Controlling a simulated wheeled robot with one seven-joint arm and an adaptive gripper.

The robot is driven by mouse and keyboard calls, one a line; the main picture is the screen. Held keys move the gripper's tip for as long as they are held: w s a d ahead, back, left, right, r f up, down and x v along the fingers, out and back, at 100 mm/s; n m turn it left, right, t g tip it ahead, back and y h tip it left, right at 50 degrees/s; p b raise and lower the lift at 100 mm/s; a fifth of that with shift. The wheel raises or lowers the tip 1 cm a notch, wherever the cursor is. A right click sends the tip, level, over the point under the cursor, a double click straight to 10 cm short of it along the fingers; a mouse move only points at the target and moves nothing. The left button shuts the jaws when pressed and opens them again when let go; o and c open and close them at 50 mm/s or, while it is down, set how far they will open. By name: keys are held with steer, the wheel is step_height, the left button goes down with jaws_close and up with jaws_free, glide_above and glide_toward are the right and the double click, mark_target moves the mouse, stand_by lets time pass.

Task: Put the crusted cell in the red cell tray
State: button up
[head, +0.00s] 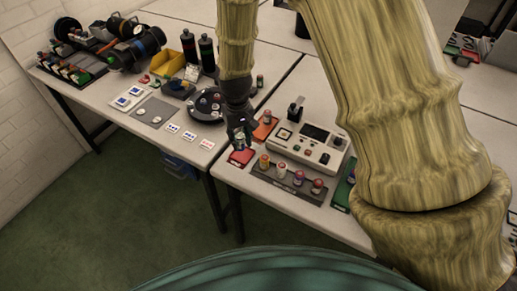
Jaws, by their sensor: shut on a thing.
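My gripper (240,134) points down at the near left corner of the right-hand table. It is shut on a small cell (240,141) with a pale, greenish look. The fingers partly cover the cell, and it is too small to make out a crust. A red tray (242,158) lies on the table just below the gripper. I cannot tell whether the held cell touches it.
A dark rack (290,186) with several capped cells stands right of the red tray. Behind it are a grey tester box (308,147) and an orange tray (265,127). A green tray (343,190) lies at the right. The left table (185,100) is cluttered.

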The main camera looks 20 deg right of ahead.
steer(key=shift+n, duration=0.3)
steer(key=shift+w+d+f+p, duration=0.2)
steer(key=shift+w+f+p, duration=0.3)
steer(key=shift+f+p, duration=0.65)
steer(key=shift+w+d+f+p, duration=0.25)
steer(key=shift+w+f+p, duration=0.3)
steer(key=shift+f+p, duration=0.65)
steer(key=shift+w+d+f+p, duration=0.2)
steer(key=shift+w+f+p, duration=0.3)
steer(key=shift+f+p, duration=0.65)
steer(key=shift+f+b, duration=0.4)
steer(key=o, duration=1.1)
steer(key=shift+c, duration=0.2)
step_height(320, 180, up, 12)
steer(key=b, duration=0.4)
steer(key=shift+r+b, duration=0.15)
steer(key=shift+b, duration=0.15)
steer(key=shift+a, duration=0.1)
